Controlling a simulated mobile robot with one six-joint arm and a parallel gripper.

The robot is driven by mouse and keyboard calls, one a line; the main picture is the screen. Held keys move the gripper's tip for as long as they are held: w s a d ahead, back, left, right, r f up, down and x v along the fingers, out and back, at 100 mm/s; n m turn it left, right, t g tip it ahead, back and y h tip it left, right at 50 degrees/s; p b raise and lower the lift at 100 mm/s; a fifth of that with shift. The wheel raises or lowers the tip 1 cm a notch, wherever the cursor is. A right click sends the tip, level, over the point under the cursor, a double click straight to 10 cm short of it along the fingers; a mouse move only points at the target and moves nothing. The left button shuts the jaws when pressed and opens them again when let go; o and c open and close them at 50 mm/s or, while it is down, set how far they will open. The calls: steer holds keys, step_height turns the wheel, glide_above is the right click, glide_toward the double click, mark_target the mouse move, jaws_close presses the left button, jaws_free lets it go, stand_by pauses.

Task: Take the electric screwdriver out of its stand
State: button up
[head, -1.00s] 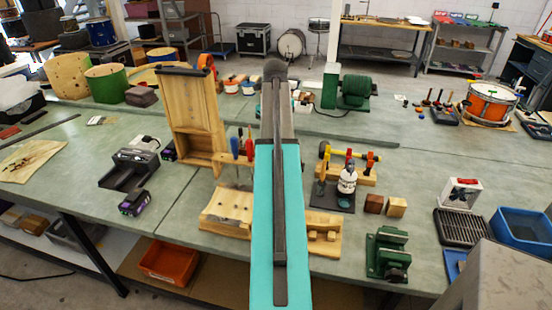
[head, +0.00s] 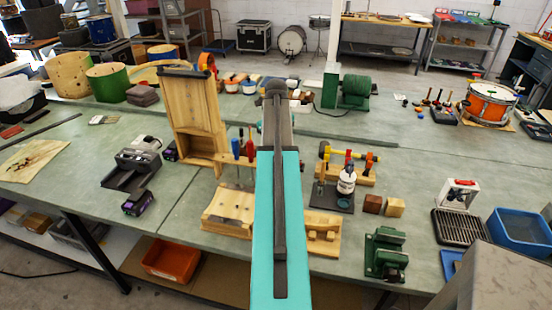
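I cannot surely pick out the electric screwdriver. A dark grey holder or tray (head: 128,172) stands left of centre on the bench, with a small white and dark item (head: 147,142) behind it; I cannot tell whether this is the screwdriver's stand. A white and dark upright item (head: 346,183) stands on a dark square base (head: 325,200) right of my arm; its kind is also unclear. My teal arm reaches forward over the middle of the bench. My gripper does not show; the arm's far end is a dark rounded joint.
A blue bin (head: 521,228) is at right. The bench's left-middle has bare room.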

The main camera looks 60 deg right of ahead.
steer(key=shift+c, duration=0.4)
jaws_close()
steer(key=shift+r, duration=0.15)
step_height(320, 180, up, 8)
steer(key=b, duration=0.3)
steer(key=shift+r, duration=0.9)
stand_by(0.4)
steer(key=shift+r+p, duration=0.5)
steer(key=shift+p, duration=0.05)
